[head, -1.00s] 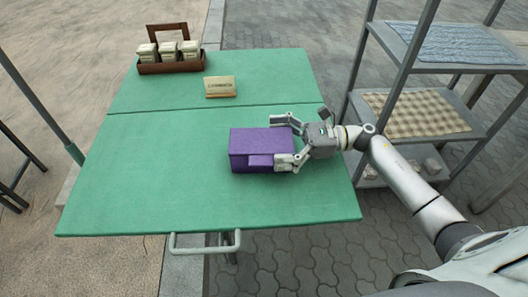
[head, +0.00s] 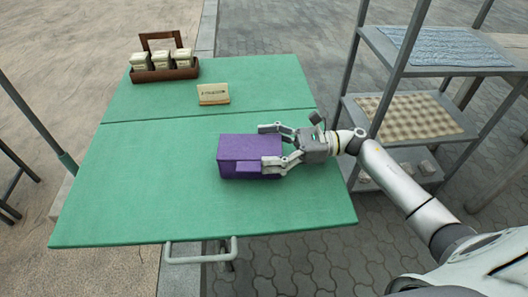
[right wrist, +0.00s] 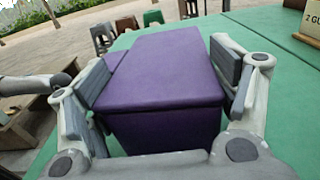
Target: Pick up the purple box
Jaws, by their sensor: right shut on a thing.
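The purple box (head: 235,147) is at the right half of the green folding table's (head: 130,200) near panel. My right gripper (head: 268,145) comes from the right with one finger on the far side of the box and one on the near side. It is shut on the box. In the right wrist view the box (right wrist: 165,75) fills the middle, between the two finger pads of the gripper (right wrist: 162,78). The box looks level; I cannot tell whether its underside touches the table. My left gripper is not in view.
A brown wooden carrier (head: 165,72) with several pale jars and a small sign (head: 213,94) stand on the far panel. A grey metal shelf rack (head: 440,68) with cloths stands to the right. The table's left and front parts are clear.

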